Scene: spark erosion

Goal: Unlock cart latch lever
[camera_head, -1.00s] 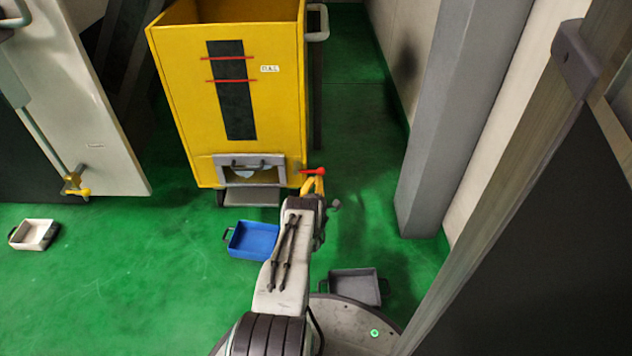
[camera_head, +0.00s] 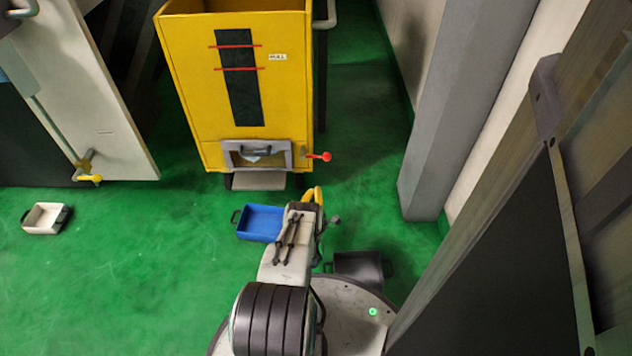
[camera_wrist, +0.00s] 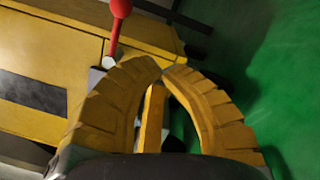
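The yellow cart (camera_head: 190,90) stands ahead, with its latch lever (camera_head: 318,156) at its lower right corner. The lever has a red knob and points right, about level, in the head view. In the wrist view the red lever (camera_wrist: 116,30) is at the top, left of the fingertips, with a pale base against the yellow cart side (camera_wrist: 50,55). My gripper (camera_head: 313,190) is below the lever in the head view, with a visible gap. In the wrist view the yellow fingertips (camera_wrist: 163,72) meet, and nothing shows held between them.
A blue bin (camera_head: 260,223) lies on the green floor left of my gripper. A dark bin (camera_head: 362,265) is close to my base at right. A white tray (camera_head: 45,217) is at far left. A grey pillar (camera_head: 450,110) rises on the right.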

